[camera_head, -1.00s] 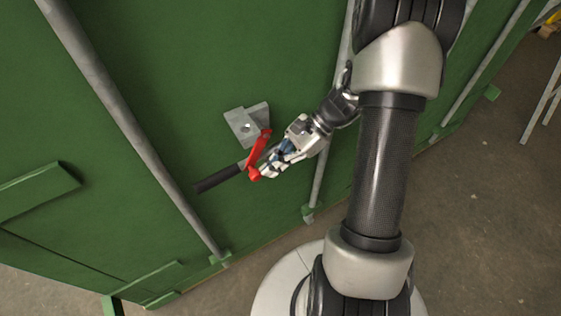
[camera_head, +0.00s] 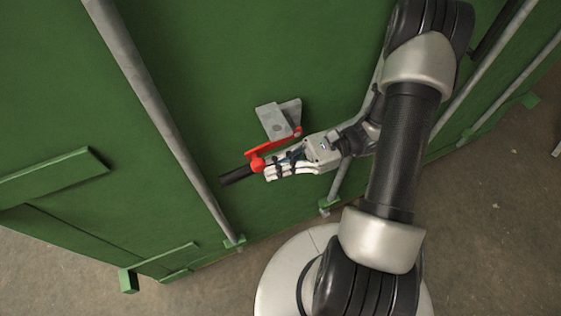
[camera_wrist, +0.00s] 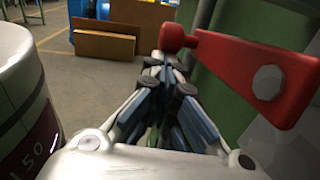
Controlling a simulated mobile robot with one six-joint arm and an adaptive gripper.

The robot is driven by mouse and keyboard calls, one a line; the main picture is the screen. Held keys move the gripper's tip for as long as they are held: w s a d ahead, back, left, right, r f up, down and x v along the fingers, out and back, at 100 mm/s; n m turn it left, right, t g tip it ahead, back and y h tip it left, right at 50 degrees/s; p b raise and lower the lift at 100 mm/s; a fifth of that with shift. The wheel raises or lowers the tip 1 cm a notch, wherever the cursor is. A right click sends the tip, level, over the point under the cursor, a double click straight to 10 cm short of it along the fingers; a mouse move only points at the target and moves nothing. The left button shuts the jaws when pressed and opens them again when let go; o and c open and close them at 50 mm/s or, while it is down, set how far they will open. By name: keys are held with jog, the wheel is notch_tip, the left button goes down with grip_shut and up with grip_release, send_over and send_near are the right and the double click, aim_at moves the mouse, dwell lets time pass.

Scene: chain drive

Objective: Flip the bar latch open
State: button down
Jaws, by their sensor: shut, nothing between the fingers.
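The red bar latch (camera_head: 278,145) hangs at a slant below a grey bracket (camera_head: 272,120) on the green wall. Its knob end lies low on the left, close to the dark handle (camera_head: 237,176). The latch also shows in the wrist view (camera_wrist: 235,58), with a bolt at its right end and the knob at its left end. My gripper (camera_head: 270,171) is shut and empty, just below the latch with its fingertips by the knob. In the wrist view my fingertips (camera_wrist: 166,62) are just below the knob. I cannot tell whether they touch it.
The green wall (camera_head: 230,60) carries grey vertical rods (camera_head: 150,100), one to the left of the latch and one behind my gripper. Brown boards (camera_wrist: 105,45) stand far off in the wrist view. Open concrete floor (camera_head: 500,210) lies to the right.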

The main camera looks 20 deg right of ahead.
jog(key=shift+a+r+y, duration=0.4)
jog(key=shift+r+y, duration=0.15)
jog(key=shift+y, duration=0.15)
jog(key=d+f+b, duration=0.2)
jog(key=d+f, duration=0.4)
jog(key=d, duration=0.5)
jog(key=shift+s+d+f, duration=0.15)
jog(key=shift+s+f, duration=0.1)
jog(key=shift+s, duration=0.05)
dwell(0.4)
